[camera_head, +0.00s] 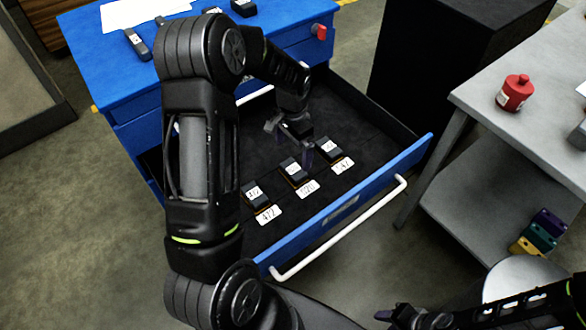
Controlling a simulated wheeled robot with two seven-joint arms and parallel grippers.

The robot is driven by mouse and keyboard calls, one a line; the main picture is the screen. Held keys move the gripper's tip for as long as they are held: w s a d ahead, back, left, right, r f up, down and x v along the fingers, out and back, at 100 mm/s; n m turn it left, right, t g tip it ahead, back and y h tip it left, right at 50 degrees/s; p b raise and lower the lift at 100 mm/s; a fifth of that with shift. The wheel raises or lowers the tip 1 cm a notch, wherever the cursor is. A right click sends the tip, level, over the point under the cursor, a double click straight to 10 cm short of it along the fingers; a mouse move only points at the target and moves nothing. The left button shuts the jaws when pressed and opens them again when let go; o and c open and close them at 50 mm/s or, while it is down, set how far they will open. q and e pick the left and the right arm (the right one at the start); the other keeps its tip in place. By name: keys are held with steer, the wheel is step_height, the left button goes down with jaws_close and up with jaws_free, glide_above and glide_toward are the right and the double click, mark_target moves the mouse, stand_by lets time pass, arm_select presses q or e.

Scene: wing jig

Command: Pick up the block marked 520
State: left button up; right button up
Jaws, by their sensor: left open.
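Three dark blocks with white labels lie in a row in the open blue drawer. A white tag lies in front of each. The middle block (294,170) has a tag that seems to read 520 (307,188). My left gripper (289,141) is open and empty, pointing down above the drawer, just behind the middle and right blocks. My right gripper (392,316) is low at the bottom right, away from the drawer; its jaws are unclear.
The drawer (417,158) has a blue front with a white handle (340,232). The blue cabinet top (90,65) is behind it. A grey table (545,110) at right bears a red container (515,93). Coloured blocks (541,232) sit on its lower shelf.

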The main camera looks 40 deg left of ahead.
mark_target(293, 168)
arm_select(q)
steer(key=shift+w+a+f+b, duration=0.2)
steer(key=shift+f+b, duration=0.1)
steer(key=shift+f, duration=0.2)
steer(key=shift+w+a+f+b, duration=0.1)
steer(key=shift+w+f+b, duration=0.15)
steer(key=shift+f, duration=0.25)
steer(key=shift+r, duration=0.1)
steer(key=shift+s, duration=0.1)
steer(key=shift+f, duration=1.3)
steer(key=shift+f, duration=2.65)
